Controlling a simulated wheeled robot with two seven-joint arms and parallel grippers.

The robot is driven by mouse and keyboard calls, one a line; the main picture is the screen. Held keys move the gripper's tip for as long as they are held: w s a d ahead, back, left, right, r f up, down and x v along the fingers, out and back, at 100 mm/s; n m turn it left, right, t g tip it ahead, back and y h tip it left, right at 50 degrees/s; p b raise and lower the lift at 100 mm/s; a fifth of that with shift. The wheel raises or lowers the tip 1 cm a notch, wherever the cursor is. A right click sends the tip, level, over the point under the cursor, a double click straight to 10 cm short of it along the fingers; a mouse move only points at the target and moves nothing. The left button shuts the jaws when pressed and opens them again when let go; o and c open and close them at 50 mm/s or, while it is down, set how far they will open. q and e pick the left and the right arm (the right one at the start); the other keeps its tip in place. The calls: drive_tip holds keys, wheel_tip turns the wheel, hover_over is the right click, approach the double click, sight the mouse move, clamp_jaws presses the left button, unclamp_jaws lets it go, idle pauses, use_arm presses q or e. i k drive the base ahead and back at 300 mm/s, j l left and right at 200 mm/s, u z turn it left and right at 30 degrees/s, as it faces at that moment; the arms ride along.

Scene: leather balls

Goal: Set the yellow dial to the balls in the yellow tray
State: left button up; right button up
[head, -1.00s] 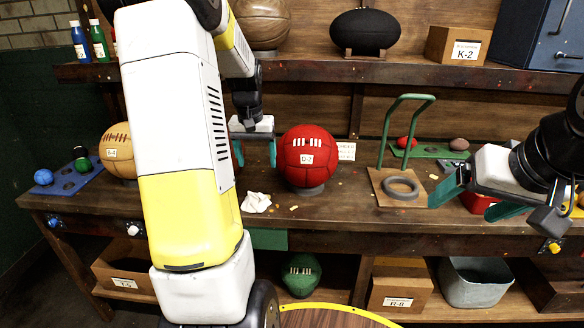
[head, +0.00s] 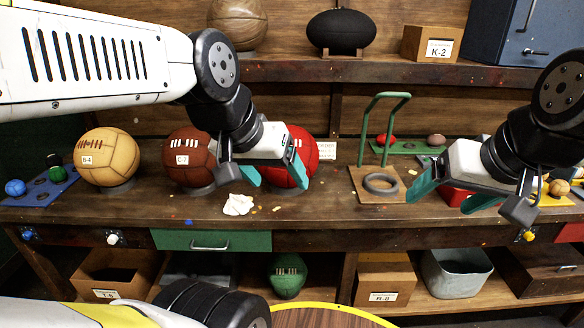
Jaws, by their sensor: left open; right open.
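The yellow dial (head: 528,236) sits on the bench's front edge at the right. A tan ball (head: 559,187) shows in the tray; the full contents cannot be seen.
Brown C-7 (head: 187,150) and tan B-4 (head: 107,152) balls stand at the left, beside a blue tray (head: 40,190). A blue dial (head: 28,234) and a white dial (head: 113,239) are on the front edge. A green-handled stand (head: 380,198) is mid-bench.

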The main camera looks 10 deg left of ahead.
sight(528, 236)
drive_tip(key=i+j, duration=0.1)
drive_tip(key=i, duration=0.35)
drive_tip(key=z, duration=1.6)
